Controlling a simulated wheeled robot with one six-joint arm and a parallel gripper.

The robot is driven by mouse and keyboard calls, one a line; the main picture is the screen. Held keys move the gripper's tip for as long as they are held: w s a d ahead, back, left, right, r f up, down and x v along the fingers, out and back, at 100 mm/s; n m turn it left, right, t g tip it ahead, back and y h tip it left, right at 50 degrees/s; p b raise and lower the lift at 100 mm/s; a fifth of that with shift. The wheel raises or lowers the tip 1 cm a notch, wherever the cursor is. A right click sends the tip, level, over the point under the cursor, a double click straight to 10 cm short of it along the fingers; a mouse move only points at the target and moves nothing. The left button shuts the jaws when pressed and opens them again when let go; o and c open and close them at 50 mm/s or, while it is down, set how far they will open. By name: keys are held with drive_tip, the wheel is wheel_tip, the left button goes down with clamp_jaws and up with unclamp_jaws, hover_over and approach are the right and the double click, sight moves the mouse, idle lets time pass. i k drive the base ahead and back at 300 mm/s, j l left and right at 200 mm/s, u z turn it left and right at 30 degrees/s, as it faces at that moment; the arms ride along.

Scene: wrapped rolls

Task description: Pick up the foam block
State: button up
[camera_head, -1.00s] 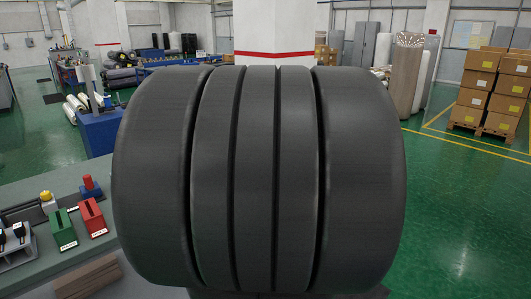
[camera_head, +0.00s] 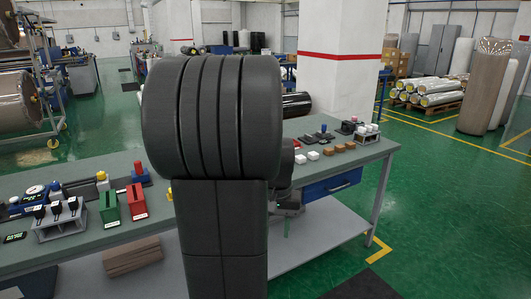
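I cannot tell for sure which thing is the foam block. Small white blocks (camera_head: 313,155) and small brown blocks (camera_head: 328,150) lie on the right part of the grey-green workbench (camera_head: 215,256), in the camera_head view. My large dark arm stands in front of the bench and hides its middle. Darker parts of my arm show at its right side, by the bench's front edge. No gripper fingers can be made out, so my gripper's opening and anything in it are hidden.
A green box (camera_head: 109,208) and a red box (camera_head: 137,201) stand on the bench left of my arm. A grey rack (camera_head: 60,220) is further left, and another rack (camera_head: 367,133) at the right end. Green floor (camera_head: 440,220) is open at right. Wrapped rolls (camera_head: 430,90) lie beyond.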

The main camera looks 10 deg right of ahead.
sight(313, 155)
drive_tip(key=i+l+u, duration=0.4)
drive_tip(key=l, duration=0.25)
drive_tip(key=i+l+u, duration=0.2)
drive_tip(key=l, duration=0.15)
drive_tip(key=l+u, duration=0.2)
drive_tip(key=l, duration=0.15)
drive_tip(key=i+l+u, duration=0.15)
drive_tip(key=l, duration=0.25)
drive_tip(key=l+u, duration=0.2)
drive_tip(key=l, duration=0.2)
drive_tip(key=i+l, duration=0.1)
drive_tip(key=l, duration=0.4)
drive_tip(key=i+l, duration=0.1)
drive_tip(key=l, duration=0.45)
drive_tip(key=i+l, duration=0.1)
drive_tip(key=l, duration=0.4)
drive_tip(key=i+l, duration=0.1)
drive_tip(key=l, duration=0.4)
drive_tip(key=u, duration=0.05)
